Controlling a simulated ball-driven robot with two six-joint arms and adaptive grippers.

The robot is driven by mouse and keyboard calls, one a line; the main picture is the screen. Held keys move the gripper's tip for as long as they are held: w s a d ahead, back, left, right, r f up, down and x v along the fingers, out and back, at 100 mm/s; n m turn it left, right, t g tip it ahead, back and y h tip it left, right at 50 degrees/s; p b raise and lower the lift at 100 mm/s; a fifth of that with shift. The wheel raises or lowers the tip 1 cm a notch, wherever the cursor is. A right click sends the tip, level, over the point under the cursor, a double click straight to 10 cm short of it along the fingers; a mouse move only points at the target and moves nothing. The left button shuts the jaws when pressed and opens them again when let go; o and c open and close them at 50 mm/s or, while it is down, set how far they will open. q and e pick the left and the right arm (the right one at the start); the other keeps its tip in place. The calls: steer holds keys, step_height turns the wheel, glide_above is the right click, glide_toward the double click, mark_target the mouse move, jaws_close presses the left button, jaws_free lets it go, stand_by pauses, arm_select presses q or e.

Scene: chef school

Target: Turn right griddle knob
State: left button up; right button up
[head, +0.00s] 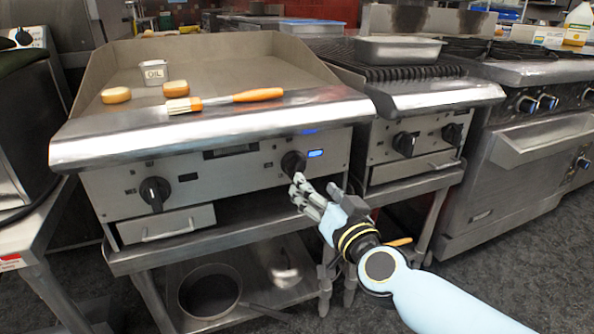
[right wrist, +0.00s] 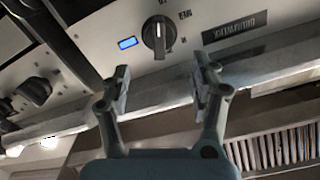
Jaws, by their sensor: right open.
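The right griddle knob (head: 293,162) is a black dial on the griddle's (head: 240,178) steel front panel, beside a lit blue indicator (head: 315,153). My right gripper (head: 301,185) is just below and in front of this knob in the head view. In the right wrist view the knob (right wrist: 158,35) lies beyond the fingertips, between their lines, with the blue indicator (right wrist: 128,43) beside it. The right gripper (right wrist: 163,78) is open and empty, apart from the knob. The left griddle knob (head: 155,192) is on the same panel. My left gripper is not in view.
The griddle top holds buns (head: 116,95), an oil container (head: 153,72) and an orange-handled brush (head: 225,99). A drawer (head: 166,225) sits low on the front. A pan (head: 210,291) is on the shelf below. A grill (head: 425,100) with knobs stands at right.

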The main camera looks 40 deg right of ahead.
mark_target(301, 169)
steer(key=x, duration=0.6)
steer(key=shift+w+b, duration=0.25)
steer(key=shift+b, duration=0.05)
steer(key=shift+x, duration=1.25)
steer(key=shift+w+d+b, duration=0.2)
steer(key=shift+w+b, duration=0.15)
steer(key=shift+w, duration=0.2)
steer(key=shift+c, duration=0.8)
steer(key=c, duration=0.6)
steer(key=shift+m, duration=0.6)
steer(key=shift+c, duration=0.2)
steer(key=shift+d+m+p, duration=0.1)
steer(key=shift+m+p, duration=0.2)
steer(key=shift+m, duration=0.4)
steer(key=m, duration=0.2)
steer(key=shift+m, duration=0.3)
steer(key=shift+f+m, duration=0.1)
steer(key=shift+m, duration=0.4)
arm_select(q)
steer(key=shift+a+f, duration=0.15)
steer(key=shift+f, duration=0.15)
arm_select(e)
steer(key=m, duration=0.5)
steer(key=shift+d+f+m, duration=0.15)
steer(key=shift+f+m, duration=0.05)
steer(key=shift+m, duration=0.1)
